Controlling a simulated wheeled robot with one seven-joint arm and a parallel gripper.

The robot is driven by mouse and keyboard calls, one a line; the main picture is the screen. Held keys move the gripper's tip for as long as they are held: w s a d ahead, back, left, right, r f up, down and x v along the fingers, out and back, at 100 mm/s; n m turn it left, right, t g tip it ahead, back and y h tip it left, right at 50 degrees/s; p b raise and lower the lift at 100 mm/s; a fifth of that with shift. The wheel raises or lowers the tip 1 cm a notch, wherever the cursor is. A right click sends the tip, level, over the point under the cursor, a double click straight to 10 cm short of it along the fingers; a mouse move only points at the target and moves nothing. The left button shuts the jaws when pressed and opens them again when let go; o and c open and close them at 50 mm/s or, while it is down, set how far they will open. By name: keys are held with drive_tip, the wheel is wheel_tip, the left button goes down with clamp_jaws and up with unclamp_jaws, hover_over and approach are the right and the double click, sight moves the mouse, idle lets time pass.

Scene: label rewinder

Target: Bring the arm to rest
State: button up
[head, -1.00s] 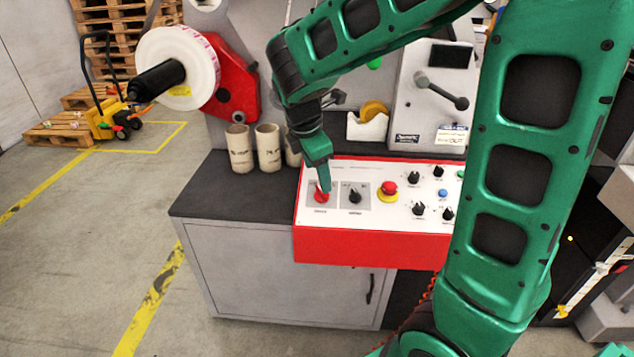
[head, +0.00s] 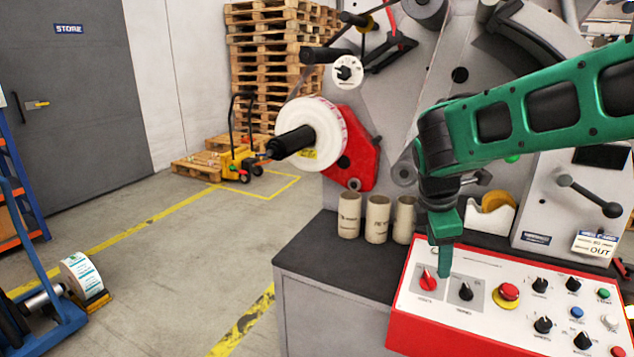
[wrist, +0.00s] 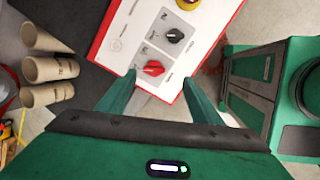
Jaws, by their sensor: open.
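My gripper (head: 446,272) points down at the red-framed control panel (head: 400,328), its fingers close to the red rotary knob (head: 428,281). In the wrist view my gripper (wrist: 160,84) is open, with nothing between its fingers. The red knob (wrist: 154,68) shows in the gap just beyond the fingertips there; I cannot tell whether they touch the panel. A black rotary knob (head: 466,291) is beside the red one. My green arm reaches in from the right in the head view, bent at the wrist over the panel.
A red emergency-stop button (head: 508,292) and several smaller knobs fill the panel's right. Cardboard cores (head: 378,219) stand on the dark worktop (head: 335,262). A label roll (head: 318,133) sticks out above. A lever (head: 590,196) is at right. The floor (head: 165,270) at left has open room.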

drive_tip(key=s+d+f+m+g+y, duration=0.1)
drive_tip(key=s+d+m, duration=0.4)
drive_tip(key=s+m, duration=0.6)
drive_tip(key=s+d+f+m+g+y, duration=0.1)
drive_tip(key=s+d+m, duration=0.3)
drive_tip(key=s+m, duration=0.7)
drive_tip(key=s+f+y, duration=0.1)
drive_tip(key=s, duration=0.3)
drive_tip(key=shift+d+f+m, duration=0.2)
drive_tip(key=shift+d+m, duration=0.1)
drive_tip(key=shift+d, duration=0.1)
